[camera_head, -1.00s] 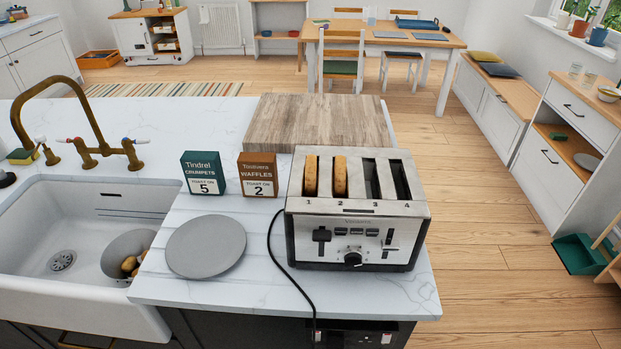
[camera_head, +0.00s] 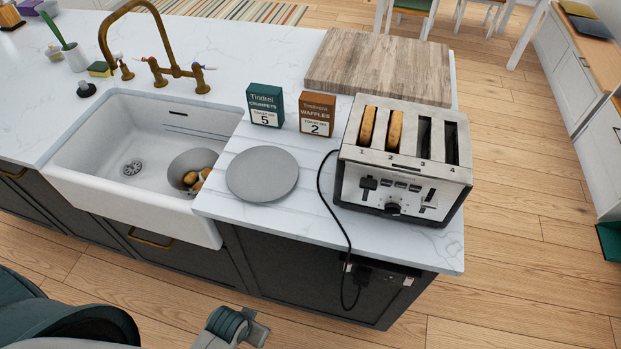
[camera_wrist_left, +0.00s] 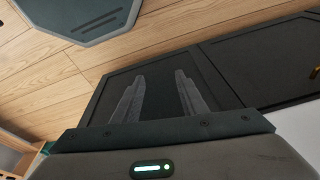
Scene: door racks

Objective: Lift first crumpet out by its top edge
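The silver toaster (camera_head: 400,165) stands on the worktop at the right end of the island in the head view. One browned crumpet (camera_head: 368,127) stands upright in slot 1, its top edge showing above the slot. A second browned piece (camera_head: 394,132) stands in slot 2. Slots 3 and 4 look empty. My left gripper (camera_wrist_left: 160,78) is open and empty in the left wrist view, its two fingers apart in front of dark cabinet fronts. The toaster is not in that view. My right gripper is not in view.
A grey plate (camera_head: 262,174), a green crumpets box (camera_head: 265,106) and a brown waffles box (camera_head: 317,114) sit left of the toaster. A wooden board (camera_head: 380,65) lies behind. A black cord (camera_head: 333,212) hangs over the front edge. The sink (camera_head: 150,150) holds a bowl (camera_head: 190,168).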

